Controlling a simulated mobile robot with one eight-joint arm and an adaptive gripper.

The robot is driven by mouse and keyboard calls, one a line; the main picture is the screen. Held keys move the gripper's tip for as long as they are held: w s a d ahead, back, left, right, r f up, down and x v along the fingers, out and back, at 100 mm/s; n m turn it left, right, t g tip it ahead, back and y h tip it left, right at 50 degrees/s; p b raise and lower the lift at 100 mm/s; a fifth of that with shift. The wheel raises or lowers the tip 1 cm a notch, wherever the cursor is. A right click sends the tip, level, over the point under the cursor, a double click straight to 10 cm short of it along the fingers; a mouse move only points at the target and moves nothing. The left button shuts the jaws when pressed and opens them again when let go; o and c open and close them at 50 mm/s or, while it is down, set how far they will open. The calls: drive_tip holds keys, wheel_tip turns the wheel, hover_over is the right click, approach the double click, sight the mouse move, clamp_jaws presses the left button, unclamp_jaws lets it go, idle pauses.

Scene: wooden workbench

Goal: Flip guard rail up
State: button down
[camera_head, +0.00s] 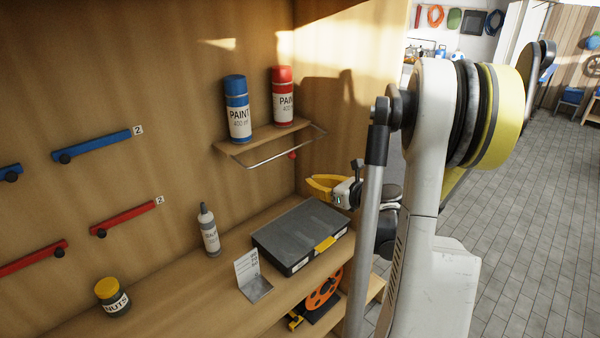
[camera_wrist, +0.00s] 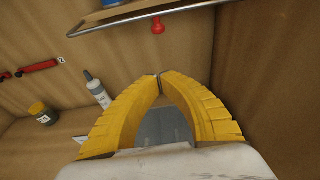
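The guard rail (camera_head: 265,161) is a thin metal bar hanging below the front edge of a small wooden shelf (camera_head: 262,137). A red knob (camera_head: 292,155) is at the rail, toward its right end. In the wrist view the rail (camera_wrist: 115,22) crosses the top, with the red knob (camera_wrist: 158,26) under it. My gripper (camera_head: 309,185) has yellow fingers and is below and right of the knob, apart from it. In the wrist view the fingertips of my gripper (camera_wrist: 160,80) meet, with nothing seen between them.
Blue (camera_head: 238,110) and red (camera_head: 284,98) paint cans stand on the shelf. Below, the workbench holds a dark case (camera_head: 300,232), a white bottle (camera_head: 209,232), a small stand (camera_head: 252,275) and a nuts jar (camera_head: 112,297). Blue (camera_head: 95,145) and red (camera_head: 125,217) bars are on the back panel.

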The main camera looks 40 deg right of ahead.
sight(292, 153)
drive_tip(key=x, duration=1)
drive_tip(key=r, duration=0.4)
drive_tip(key=shift+s, duration=0.35)
drive_tip(key=shift+r+p, duration=0.1)
drive_tip(key=shift+p, duration=0.2)
